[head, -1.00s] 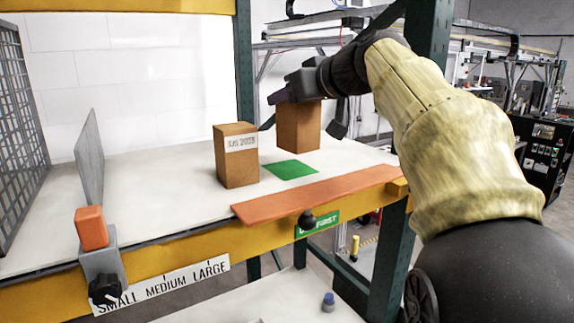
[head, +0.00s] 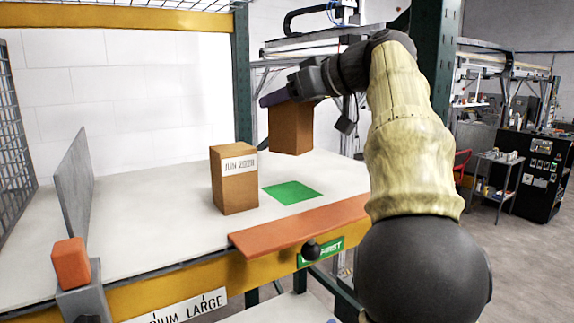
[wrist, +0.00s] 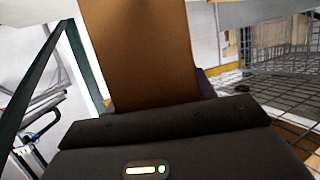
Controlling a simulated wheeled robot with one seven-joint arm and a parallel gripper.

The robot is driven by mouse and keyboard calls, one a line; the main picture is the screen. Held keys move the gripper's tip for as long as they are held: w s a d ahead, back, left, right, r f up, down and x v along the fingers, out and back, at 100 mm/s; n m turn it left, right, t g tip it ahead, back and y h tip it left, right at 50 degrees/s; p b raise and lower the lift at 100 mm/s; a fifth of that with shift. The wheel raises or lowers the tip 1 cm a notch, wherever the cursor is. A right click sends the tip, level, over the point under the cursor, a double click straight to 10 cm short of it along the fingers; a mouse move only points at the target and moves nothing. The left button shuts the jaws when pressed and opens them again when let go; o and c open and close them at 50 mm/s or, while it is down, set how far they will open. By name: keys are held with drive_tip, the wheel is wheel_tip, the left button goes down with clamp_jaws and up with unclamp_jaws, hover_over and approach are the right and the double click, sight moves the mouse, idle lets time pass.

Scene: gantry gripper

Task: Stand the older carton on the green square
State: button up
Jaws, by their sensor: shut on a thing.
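One brown carton (head: 236,188) stands upright on the white shelf, left of the green square; its white label seems to read JUN with a year I cannot read for sure. My gripper (head: 291,100) is shut on a second brown carton (head: 291,130), which hangs upright beyond the green square (head: 293,192). No label shows on the held carton, so I cannot compare dates. The wrist view shows the held carton (wrist: 140,50) filling the top middle. The green square is bare.
An orange strip (head: 300,226) runs along the shelf's front edge. A grey upright plate (head: 76,178) and an orange block (head: 71,262) on a grey bracket stand at left. A dark green post (head: 243,75) rises behind. White shelf (head: 150,220) is clear left of the standing carton.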

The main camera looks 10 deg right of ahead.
sight(284, 142)
drive_tip(key=shift+f+b, duration=0.35)
drive_tip(key=shift+f, duration=1.95)
drive_tip(key=shift+f, duration=1.9)
drive_tip(key=shift+f+b, duration=0.1)
drive_tip(key=shift+b, duration=0.2)
drive_tip(key=o, duration=1.2)
drive_tip(key=b+v, duration=0.1)
drive_tip(key=v, duration=1.1)
drive_tip(key=shift+s, duration=0.1)
